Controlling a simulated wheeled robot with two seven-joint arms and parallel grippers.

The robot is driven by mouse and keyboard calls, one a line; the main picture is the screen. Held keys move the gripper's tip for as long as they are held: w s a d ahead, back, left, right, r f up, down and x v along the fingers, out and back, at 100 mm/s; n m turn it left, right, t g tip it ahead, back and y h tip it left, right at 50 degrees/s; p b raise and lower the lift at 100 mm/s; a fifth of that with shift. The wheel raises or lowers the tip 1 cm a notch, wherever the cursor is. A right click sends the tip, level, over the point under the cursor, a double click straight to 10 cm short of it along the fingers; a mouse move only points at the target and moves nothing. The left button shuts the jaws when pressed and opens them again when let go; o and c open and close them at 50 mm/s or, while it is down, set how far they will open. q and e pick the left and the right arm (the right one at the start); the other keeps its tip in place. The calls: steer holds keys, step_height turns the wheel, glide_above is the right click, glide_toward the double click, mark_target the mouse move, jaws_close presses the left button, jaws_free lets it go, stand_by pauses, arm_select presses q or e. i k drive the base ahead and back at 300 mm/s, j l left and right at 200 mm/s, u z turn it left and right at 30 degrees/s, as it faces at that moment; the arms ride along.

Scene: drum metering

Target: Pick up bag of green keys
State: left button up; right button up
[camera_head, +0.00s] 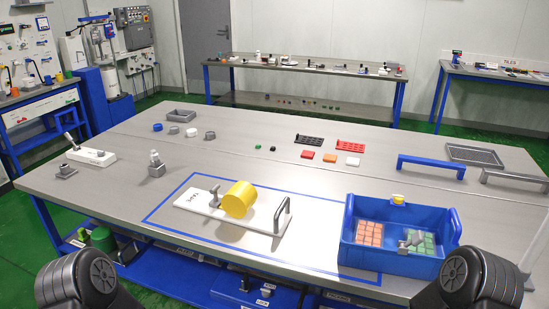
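A flat block of green keys (428,246) lies in the right part of a blue crate (372,262) at the right front of the table. Whether a clear bag surrounds the keys is too small to tell. A small grey fitting (409,243) sits by the green keys and hides part of them. A block of orange keys (369,233) lies to their left in the same crate. Black rounded links of my two arms show at the bottom left and bottom right corners. Neither gripper is in view.
A white board (190,201) with a yellow drum (239,199) and an upright handle (284,215) stands left of the crate. A blue handle (431,164) and a grey tray (474,154) lie behind it. Small coloured tiles (331,157) lie mid-table.

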mark_target(428, 247)
steer(key=z, duration=0.9)
